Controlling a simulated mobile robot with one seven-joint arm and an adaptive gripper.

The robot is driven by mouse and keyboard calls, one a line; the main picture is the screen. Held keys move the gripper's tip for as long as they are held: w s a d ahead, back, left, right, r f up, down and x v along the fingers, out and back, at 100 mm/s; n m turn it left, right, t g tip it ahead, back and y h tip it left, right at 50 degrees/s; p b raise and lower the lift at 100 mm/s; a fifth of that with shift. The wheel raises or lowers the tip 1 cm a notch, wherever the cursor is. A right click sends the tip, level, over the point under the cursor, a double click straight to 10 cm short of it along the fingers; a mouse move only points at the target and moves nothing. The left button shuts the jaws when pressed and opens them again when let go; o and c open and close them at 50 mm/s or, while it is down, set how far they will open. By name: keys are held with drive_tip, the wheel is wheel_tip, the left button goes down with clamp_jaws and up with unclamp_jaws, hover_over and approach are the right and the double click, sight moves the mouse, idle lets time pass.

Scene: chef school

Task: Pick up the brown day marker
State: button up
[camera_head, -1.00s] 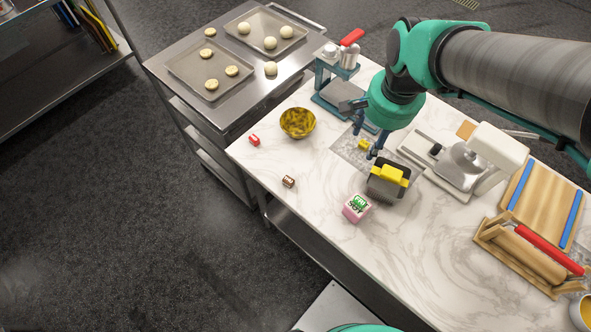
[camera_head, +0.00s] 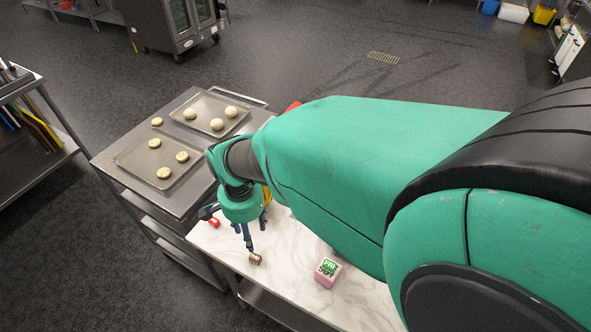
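The brown day marker (camera_head: 255,258) is a small brown block with pale lettering, lying on the marble worktop near its left front edge. My gripper (camera_head: 256,234) points down just above and behind it. Its two blue fingers are apart with nothing seen between them. The nearer fingertip appears very close to the marker's top left; I cannot tell whether it touches.
A red marker (camera_head: 214,222) lies left of my gripper. A pink block with a green top label (camera_head: 328,272) stands to the right on the worktop (camera_head: 290,262). A steel cart with trays of dough (camera_head: 160,152) stands behind. My arm hides most of the worktop.

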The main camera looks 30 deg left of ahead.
drive_tip(key=b, duration=0.1)
hover_over(255, 257)
drive_tip(key=shift+w+f, duration=0.15)
drive_tip(key=shift+f, duration=4.15)
drive_tip(key=shift+s+f+b, duration=0.2)
drive_tip(key=shift+f+b, duration=0.25)
drive_tip(key=shift+f, duration=2.2)
drive_tip(key=c, duration=1.1)
